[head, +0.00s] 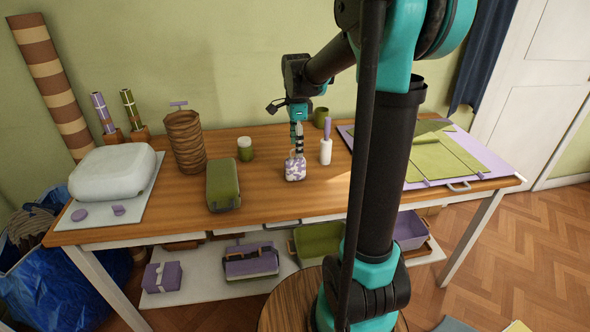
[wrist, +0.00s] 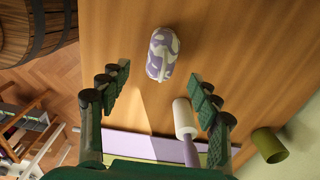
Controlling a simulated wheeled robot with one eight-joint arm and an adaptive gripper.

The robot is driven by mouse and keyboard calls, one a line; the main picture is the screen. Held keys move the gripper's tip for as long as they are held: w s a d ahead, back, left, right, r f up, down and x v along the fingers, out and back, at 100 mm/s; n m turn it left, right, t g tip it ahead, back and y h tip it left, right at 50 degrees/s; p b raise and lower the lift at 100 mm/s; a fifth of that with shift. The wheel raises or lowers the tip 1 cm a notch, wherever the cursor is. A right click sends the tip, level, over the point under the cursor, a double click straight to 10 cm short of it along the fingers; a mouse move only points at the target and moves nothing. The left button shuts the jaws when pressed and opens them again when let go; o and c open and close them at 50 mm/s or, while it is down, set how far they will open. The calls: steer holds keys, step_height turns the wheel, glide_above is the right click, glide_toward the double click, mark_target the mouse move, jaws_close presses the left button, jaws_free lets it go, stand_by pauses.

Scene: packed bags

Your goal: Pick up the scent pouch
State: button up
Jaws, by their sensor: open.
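The scent pouch (head: 295,170) is a small, rounded thing patterned in purple and cream, with a loop or ridge on top. It sits on the wooden table near the middle. In the wrist view the pouch (wrist: 161,54) lies beyond the fingertips, roughly between their lines. My gripper (head: 298,146) hangs pointing down over the pouch, overlapping its top in the head view. The wrist view shows my gripper (wrist: 158,82) with fingers wide apart and nothing between the tips. I cannot tell the exact height gap.
A green cup (head: 321,117) is at the back. Table in front of the pouch is clear.

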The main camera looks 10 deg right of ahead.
mark_target(295, 159)
steer(key=shift+w+a+f, duration=0.1)
steer(key=shift+f, duration=1.5)
steer(key=shift+w+a+f, duration=0.1)
steer(key=shift+f, duration=1.45)
steer(key=shift+c, duration=0.6)
steer(key=c, duration=1.1)
